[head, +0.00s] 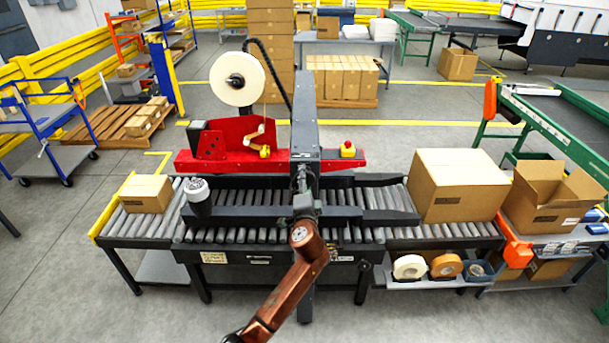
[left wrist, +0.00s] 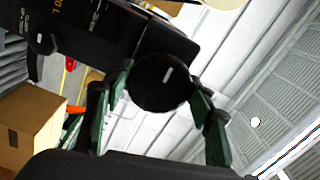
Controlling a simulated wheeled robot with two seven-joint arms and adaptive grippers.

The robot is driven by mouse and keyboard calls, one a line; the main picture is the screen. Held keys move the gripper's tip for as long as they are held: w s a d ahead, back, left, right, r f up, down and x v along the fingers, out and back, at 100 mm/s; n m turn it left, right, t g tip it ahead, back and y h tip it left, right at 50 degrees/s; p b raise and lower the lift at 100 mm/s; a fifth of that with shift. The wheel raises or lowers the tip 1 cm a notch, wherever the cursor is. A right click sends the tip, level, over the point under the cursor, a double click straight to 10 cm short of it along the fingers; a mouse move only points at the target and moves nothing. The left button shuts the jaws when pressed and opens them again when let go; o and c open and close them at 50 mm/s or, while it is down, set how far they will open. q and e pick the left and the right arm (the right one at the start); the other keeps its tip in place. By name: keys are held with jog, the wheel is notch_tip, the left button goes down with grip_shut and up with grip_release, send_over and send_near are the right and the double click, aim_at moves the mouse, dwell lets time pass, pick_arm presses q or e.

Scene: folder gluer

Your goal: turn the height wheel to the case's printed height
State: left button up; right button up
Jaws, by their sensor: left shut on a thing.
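In the left wrist view a dark round knob with a white mark, likely the height wheel (left wrist: 158,82), sits between the green fingers of my left gripper (left wrist: 160,100), which is shut on it. Beside it is a black housing (left wrist: 110,35) with pale markings I cannot read. In the head view my left gripper (head: 303,203) is at the black mast (head: 305,115) of the red tape machine (head: 235,145), and my wrist hides the wheel. A large closed case (head: 455,185) sits on the rollers right of the machine; its print is too small to read. My right gripper is not in view.
A smaller carton (head: 147,192) is on the rollers (head: 125,222) at the left. An open carton (head: 552,195) stands on the right bench. Tape rolls (head: 410,267) lie on a low shelf at the front. The floor in front is clear.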

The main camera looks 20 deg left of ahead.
pick_arm(q)
jog(key=shift+m+p, duration=1.45)
jog(key=shift+m, duration=0.65)
jog(key=o, duration=1.2)
jog(key=shift+s, duration=0.1)
jog(key=v, duration=1.1)
jog(key=shift+s+f, duration=0.1)
jog(key=shift+s, duration=0.3)
